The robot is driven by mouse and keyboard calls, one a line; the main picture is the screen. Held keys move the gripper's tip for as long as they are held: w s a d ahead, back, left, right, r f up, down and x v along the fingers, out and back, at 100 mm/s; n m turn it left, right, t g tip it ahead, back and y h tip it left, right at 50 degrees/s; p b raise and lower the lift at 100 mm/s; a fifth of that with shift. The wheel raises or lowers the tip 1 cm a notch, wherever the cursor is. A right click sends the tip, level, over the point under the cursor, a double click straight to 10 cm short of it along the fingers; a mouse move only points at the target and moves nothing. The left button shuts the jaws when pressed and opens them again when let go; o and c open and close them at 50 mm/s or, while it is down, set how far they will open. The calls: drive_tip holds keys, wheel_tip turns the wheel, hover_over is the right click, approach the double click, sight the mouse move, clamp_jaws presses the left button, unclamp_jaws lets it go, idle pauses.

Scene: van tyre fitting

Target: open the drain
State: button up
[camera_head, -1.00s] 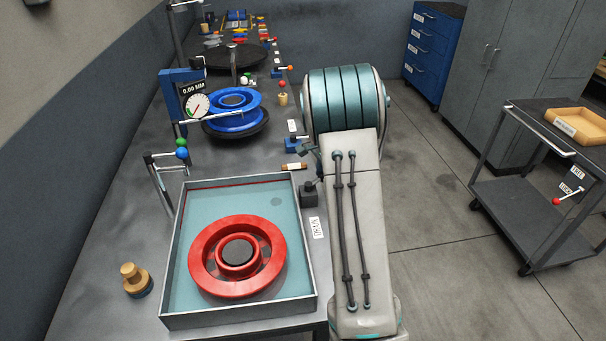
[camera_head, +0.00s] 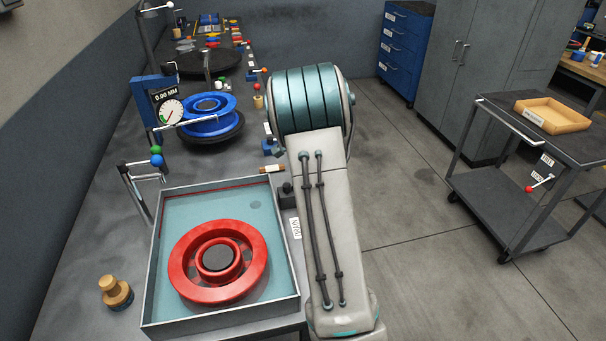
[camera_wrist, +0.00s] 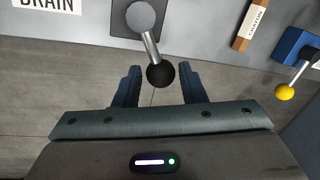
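The drain lever shows in the wrist view as a metal stem with a black ball knob (camera_wrist: 160,75) on a grey base (camera_wrist: 141,18), beside a white label (camera_wrist: 45,3) reading DRAIN. My gripper (camera_wrist: 158,72) is open, with one dark finger on each side of the knob; I cannot tell whether either touches it. In the head view the lever's dark base (camera_head: 287,196) stands at the right wall of the tray, partly hidden by my arm. The tray (camera_head: 222,318) holds pale blue liquid and a red wheel rim (camera_head: 181,262). My gripper is hidden in the head view.
A crayon (camera_wrist: 251,24) and a blue block with a yellow-knobbed lever (camera_wrist: 285,92) lie to the right in the wrist view. A blue rim (camera_head: 213,128) and dial gauge (camera_head: 171,112) stand behind the tray. A trolley (camera_head: 500,190) stands on the right.

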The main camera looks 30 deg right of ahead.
wheel_tip(320, 180, up, 14)
drive_tip(key=s, duration=0.2)
drive_tip(key=shift+s+f, duration=0.2)
drive_tip(key=shift+s, duration=0.15)
drive_tip(key=shift+d, duration=0.1)
